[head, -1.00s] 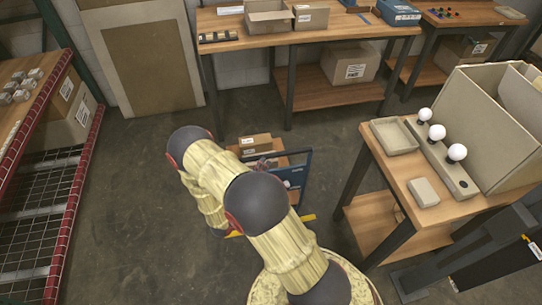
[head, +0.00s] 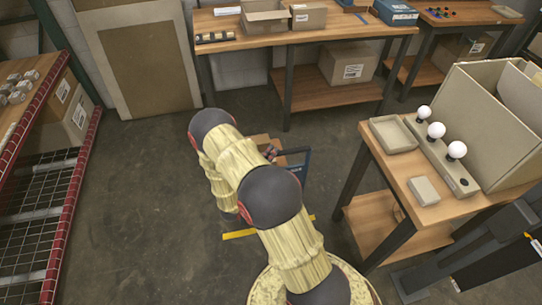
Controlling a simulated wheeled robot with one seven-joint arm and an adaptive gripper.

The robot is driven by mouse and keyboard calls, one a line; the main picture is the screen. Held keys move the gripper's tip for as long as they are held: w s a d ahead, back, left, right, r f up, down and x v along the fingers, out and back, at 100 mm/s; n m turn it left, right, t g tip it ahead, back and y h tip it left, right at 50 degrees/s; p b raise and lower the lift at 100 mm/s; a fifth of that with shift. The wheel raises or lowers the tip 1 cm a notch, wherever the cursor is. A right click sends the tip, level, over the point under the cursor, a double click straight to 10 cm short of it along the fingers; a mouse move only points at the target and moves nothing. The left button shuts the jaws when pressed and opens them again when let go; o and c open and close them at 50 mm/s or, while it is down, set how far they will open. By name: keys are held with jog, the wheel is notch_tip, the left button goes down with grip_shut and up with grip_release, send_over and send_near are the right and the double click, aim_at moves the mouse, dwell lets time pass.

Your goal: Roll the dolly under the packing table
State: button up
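The dolly (head: 297,170) stands on the floor behind my arm. Its dark upright handle frame and part of a brown cardboard box (head: 260,141) show; its deck and wheels are mostly hidden by my arm. The packing table (head: 238,41), seemingly the wooden-topped one with cartons at the back, stands beyond the dolly. The floor under its left half is open. My gripper (head: 271,153) is a small dark shape at the dolly's handle, partly covered by my arm. Whether its fingers are closed on the handle cannot be told.
A wooden shelf with a carton (head: 348,64) fills the space under the back table's right half. A bench (head: 388,166) with bulbs stands right. A red-edged wire rack (head: 67,215) stands left. A yellow floor strip (head: 240,234) lies near the dolly. Floor between rack and dolly is clear.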

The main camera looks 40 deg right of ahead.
jog(key=c, duration=0.6)
grip_shut()
